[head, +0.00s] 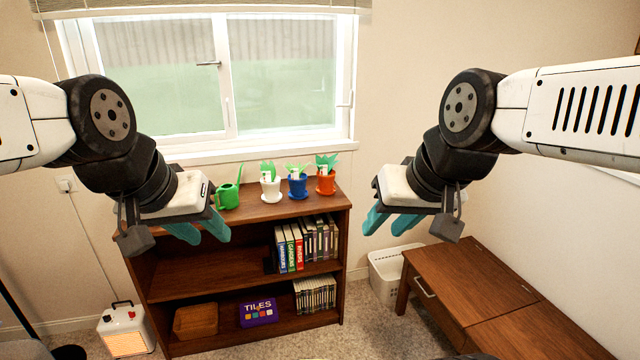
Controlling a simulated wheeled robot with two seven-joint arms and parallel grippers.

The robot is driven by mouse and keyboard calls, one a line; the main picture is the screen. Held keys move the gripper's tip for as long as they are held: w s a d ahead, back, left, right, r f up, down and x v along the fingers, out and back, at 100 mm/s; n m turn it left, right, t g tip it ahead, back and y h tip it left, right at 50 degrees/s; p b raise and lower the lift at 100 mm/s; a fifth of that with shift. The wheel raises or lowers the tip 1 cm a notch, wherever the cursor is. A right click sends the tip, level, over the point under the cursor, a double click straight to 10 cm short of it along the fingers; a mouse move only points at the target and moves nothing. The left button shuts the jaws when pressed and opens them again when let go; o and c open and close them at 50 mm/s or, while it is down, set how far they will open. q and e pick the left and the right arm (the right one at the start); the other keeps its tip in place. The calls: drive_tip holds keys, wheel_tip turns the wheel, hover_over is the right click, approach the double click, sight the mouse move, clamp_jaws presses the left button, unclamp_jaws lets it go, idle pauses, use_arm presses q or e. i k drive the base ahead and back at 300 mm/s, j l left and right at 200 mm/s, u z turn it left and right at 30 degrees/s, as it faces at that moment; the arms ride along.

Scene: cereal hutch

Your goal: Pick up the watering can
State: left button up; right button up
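A green watering can (228,195) stands on top of the brown bookshelf (250,212), near its left end and below the window. My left gripper (201,233) is in the air in front of the can and a little to its left in the picture, apart from it. Its two teal fingers are spread with nothing between them. My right gripper (388,222) hangs in the air to the right of the bookshelf, its teal fingers also apart and empty.
A white pot (271,192), a blue pot (297,188) and an orange pot (326,184), each with a plant, stand right of the can. The shelves hold books (290,248) and a purple box (258,312). A wooden bench (470,290) is at right, beside a white basket (388,270).

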sight(228, 194)
drive_tip(key=i+j, duration=0.3)
drive_tip(key=i, duration=0.2)
drive_tip(key=i+j+z, duration=0.1)
drive_tip(key=i+j, duration=0.25)
drive_tip(key=i, duration=0.2)
drive_tip(key=i+j, duration=0.35)
drive_tip(key=i, duration=0.15)
drive_tip(key=z, duration=0.05)
